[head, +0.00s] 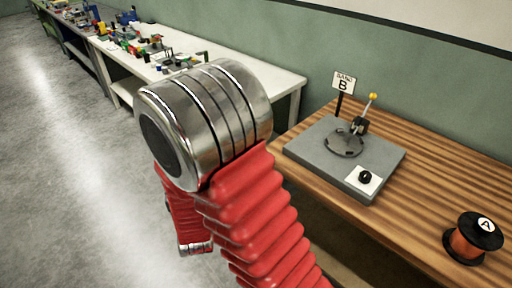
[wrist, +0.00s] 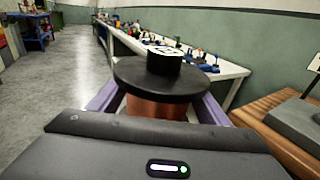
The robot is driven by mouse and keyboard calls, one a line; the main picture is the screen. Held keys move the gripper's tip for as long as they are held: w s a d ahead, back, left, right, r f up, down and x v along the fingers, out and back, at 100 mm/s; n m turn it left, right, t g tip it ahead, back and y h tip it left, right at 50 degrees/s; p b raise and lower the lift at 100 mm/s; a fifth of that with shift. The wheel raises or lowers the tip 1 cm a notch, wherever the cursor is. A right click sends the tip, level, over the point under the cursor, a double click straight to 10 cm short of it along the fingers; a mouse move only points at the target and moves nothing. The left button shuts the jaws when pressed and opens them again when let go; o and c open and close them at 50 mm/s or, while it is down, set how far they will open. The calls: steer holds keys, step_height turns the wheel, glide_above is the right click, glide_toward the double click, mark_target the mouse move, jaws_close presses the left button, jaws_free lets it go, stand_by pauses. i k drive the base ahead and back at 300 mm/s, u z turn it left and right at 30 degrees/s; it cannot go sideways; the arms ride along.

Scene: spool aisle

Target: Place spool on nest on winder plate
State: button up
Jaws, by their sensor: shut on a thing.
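My gripper (wrist: 160,105) has purple fingers on both sides of a spool (wrist: 132,82) in the wrist view and is shut on it. This spool has a black flange, a copper-brown winding and a black hub with a white label; it looks upright. In the head view my arm hides the gripper and the held spool. The grey winder plate (head: 308,150) lies on the wooden bench, with a dark round nest (head: 344,143) that looks empty. Part of the plate also shows at the right of the wrist view (wrist: 300,122), apart from the held spool.
A lever with a yellow knob (head: 372,97) rises beside the nest. A sign with "B" (head: 343,84) stands behind the plate. Another spool (head: 465,243) marked "A" stands on the bench (head: 430,215). A white table (head: 285,78) with cluttered items lines the wall; the floor at left is clear.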

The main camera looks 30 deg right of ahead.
mark_target(344, 142)
steer(key=z, duration=0.3)
steer(key=i, duration=1.15)
steer(key=u, duration=0.3)
